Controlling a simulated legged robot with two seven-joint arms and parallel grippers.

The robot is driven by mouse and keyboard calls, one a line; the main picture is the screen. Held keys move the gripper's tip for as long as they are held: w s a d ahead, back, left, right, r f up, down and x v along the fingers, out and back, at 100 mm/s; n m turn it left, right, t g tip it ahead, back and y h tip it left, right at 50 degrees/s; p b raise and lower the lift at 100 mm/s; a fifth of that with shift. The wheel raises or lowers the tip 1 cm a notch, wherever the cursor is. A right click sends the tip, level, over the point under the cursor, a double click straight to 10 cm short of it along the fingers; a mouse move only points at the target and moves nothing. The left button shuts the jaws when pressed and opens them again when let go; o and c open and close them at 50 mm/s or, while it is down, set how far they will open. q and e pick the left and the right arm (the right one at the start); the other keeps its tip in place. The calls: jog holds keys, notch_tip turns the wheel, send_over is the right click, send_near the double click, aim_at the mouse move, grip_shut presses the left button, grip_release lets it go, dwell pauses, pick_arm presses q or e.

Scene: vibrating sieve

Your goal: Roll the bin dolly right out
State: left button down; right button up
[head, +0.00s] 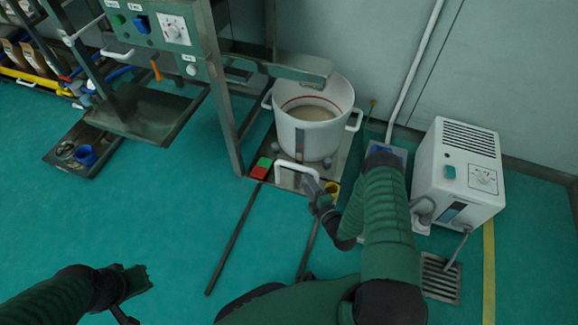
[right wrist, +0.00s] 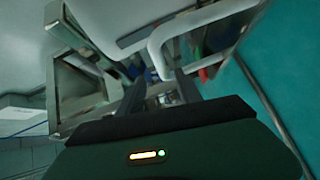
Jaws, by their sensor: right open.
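The bin dolly (head: 328,173) stands under the sieve frame at the back, carrying a white round bin (head: 310,137) with two side handles and pale powder inside. A white U-shaped push handle (head: 296,168) rises at the dolly's front; a white bar, apparently this handle, shows close up in the right wrist view (right wrist: 157,52). My right gripper (head: 314,186) is open beside the right end of the handle. In the wrist view its two dark fingers (right wrist: 160,92) point toward the bar; I cannot tell whether they touch it. My left gripper (head: 138,284) is low at the left, away from the dolly.
Two dark floor rails (head: 233,240) run from the dolly toward me, with clear green floor to their left. Red and green pads (head: 261,168) lie by the frame leg. A white machine (head: 457,170) and a floor grate (head: 440,278) are at the right.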

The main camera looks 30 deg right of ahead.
jog(key=w+d+f+b, duration=0.1)
jog(key=w+b, duration=0.4)
jog(key=w, duration=0.7)
jog(key=shift+f, duration=0.45)
jog(key=shift+d, duration=0.1)
jog(key=shift+s, duration=0.1)
grip_shut()
jog(key=shift+f, duration=0.15)
